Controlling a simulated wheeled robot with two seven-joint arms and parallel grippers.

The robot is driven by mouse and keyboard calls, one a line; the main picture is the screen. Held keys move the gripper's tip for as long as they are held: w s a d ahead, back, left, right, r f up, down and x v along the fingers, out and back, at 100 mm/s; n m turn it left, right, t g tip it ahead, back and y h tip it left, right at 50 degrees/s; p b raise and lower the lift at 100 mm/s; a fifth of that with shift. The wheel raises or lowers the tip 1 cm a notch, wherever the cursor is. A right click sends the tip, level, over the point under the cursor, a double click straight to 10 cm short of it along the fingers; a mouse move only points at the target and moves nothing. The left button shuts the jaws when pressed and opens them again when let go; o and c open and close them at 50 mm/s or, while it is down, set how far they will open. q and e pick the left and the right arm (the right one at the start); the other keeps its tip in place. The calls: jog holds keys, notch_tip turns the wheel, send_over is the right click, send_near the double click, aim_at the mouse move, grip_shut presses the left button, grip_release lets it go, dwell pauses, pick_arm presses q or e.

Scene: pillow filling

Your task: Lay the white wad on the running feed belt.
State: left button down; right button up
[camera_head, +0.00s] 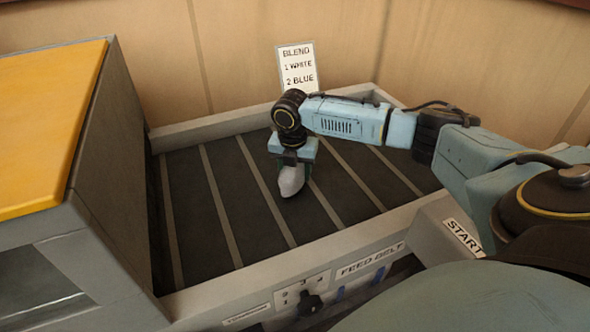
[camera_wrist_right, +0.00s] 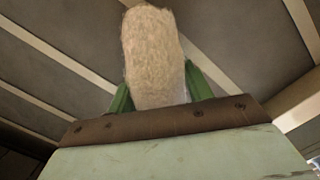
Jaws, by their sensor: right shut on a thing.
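The white wad (camera_head: 291,181) is held in my right gripper (camera_head: 290,172) over the middle of the dark, slatted feed belt (camera_head: 210,215) in the head view. The gripper points down and is shut on the wad. In the right wrist view the fluffy wad (camera_wrist_right: 153,55) sits between the green fingers of the gripper (camera_wrist_right: 157,90), with belt slats behind it. I cannot tell whether the wad's lower end touches the belt. A single still does not show whether the belt runs. My left gripper is not in view.
A sign (camera_head: 297,68) reading BLEND, 1 WHITE, 2 BLUE stands behind the belt. A grey housing with a yellow top (camera_head: 45,120) borders the belt's left side.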

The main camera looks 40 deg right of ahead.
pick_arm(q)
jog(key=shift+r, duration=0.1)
pick_arm(e)
jog(key=shift+f, duration=0.25)
jog(key=shift+f, duration=0.35)
jog(key=o, duration=1.1)
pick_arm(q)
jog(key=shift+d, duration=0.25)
pick_arm(e)
jog(key=shift+r, duration=0.1)
jog(key=shift+r, duration=0.3)
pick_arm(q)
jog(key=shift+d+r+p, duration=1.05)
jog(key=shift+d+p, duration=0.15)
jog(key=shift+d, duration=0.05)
pick_arm(e)
jog(key=r, duration=0.8)
jog(key=a+r, duration=0.1)
jog(key=r, duration=0.3)
jog(key=shift+s+a+r, duration=0.1)
jog(key=shift+s+r, duration=0.1)
jog(key=shift+s, duration=0.1)
